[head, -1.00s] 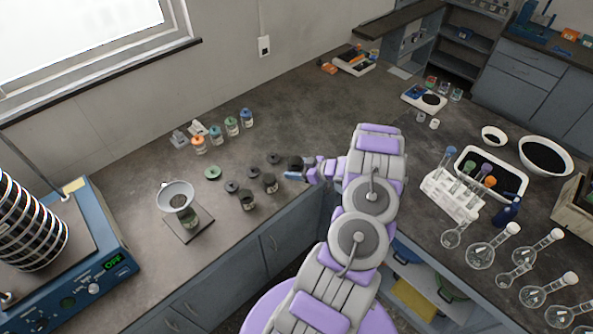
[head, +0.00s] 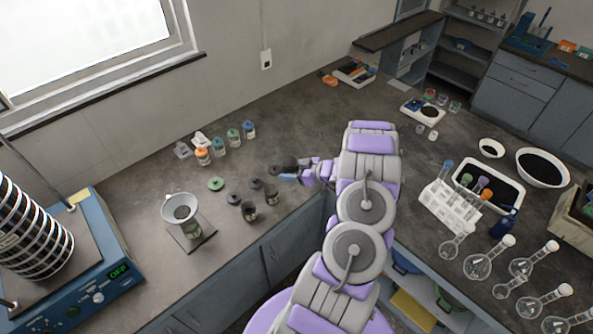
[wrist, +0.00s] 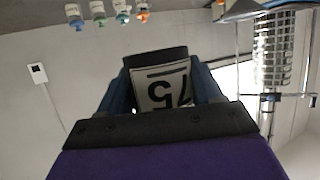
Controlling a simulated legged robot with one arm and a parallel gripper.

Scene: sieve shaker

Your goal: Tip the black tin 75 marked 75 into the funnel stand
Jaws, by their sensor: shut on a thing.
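The black tin 75 (wrist: 160,62) is between my gripper's blue fingers in the wrist view. Its pale label with 75 appears upside down, as does the whole room in that view, so the tin looks about upright. In the head view my gripper (head: 290,177) is shut on the tin above the counter, right of the other tins; the tin shows only as a small dark shape there. The funnel stand (head: 180,207), with a pale funnel over a dark base plate, stands to the left, well apart from my gripper. The tin's contents are hidden.
Dark tins (head: 249,211) and black lids (head: 233,198) stand between my gripper and the funnel stand, with a green lid (head: 216,184) nearby. Capped bottles (head: 219,140) stand behind. The sieve shaker (head: 70,250) is at the left. A test-tube rack (head: 445,207) and flasks are at the right.

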